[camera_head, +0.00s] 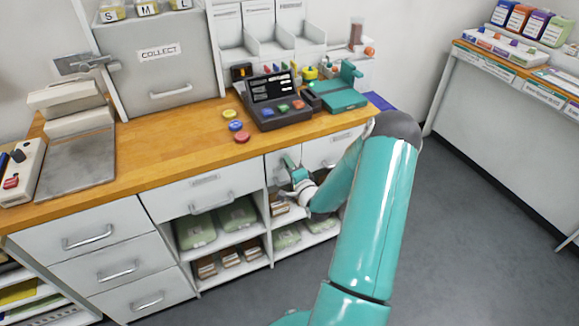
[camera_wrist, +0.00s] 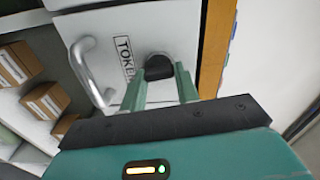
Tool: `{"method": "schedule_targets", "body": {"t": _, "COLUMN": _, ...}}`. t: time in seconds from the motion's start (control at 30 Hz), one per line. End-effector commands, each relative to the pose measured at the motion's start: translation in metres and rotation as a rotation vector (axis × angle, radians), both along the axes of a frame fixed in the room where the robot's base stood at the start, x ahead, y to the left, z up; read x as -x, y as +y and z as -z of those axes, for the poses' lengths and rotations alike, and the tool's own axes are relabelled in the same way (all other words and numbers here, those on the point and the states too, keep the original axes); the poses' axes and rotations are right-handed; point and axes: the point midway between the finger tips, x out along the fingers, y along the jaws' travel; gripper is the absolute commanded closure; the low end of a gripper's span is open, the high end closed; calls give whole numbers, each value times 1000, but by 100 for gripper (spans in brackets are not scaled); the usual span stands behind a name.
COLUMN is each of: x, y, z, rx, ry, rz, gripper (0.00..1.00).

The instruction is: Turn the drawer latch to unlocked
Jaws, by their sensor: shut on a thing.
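The drawer latch (camera_wrist: 158,61) is a dark knob on a white drawer front (camera_wrist: 105,25) with a label that reads "TOKE" before it is cut off. My gripper (camera_wrist: 160,72) has one finger on each side of the knob and is shut on it. In the head view my gripper (camera_head: 291,168) is at the small drawer front below the counter, and the latch is hidden there. The drawer's metal handle (camera_wrist: 88,72) is left of the fingers in the wrist view. Which way the latch is turned cannot be told.
Open shelves below the drawer hold brown boxes (camera_wrist: 45,100) and green packs (camera_head: 238,213). The wooden counter (camera_head: 180,140) above carries a dark console (camera_head: 272,105) and a teal device (camera_head: 340,92). The floor (camera_head: 460,230) to the right is clear.

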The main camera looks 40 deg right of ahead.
Motion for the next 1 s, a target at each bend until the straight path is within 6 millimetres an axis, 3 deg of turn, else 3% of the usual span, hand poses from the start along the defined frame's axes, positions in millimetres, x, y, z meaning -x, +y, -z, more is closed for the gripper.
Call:
{"method": "schedule_targets", "body": {"t": 0.3, "x": 0, "y": 0, "z": 1, "rx": -123, "ry": -36, "rz": 0, "gripper": 92}}
{"method": "schedule_targets", "body": {"t": 0.83, "x": 0, "y": 0, "z": 1, "rx": -145, "ry": -43, "rz": 0, "gripper": 92}}
{"method": "schedule_targets", "body": {"t": 0.87, "x": 0, "y": 0, "z": 1, "rx": -145, "ry": -43, "rz": 0, "gripper": 63}}
{"method": "schedule_targets", "body": {"t": 0.93, "x": 0, "y": 0, "z": 1, "rx": -144, "ry": -42, "rz": 0, "gripper": 50}}
{"method": "schedule_targets", "body": {"t": 1.0, "x": 0, "y": 0, "z": 1, "rx": -144, "ry": -42, "rz": 0, "gripper": 47}}
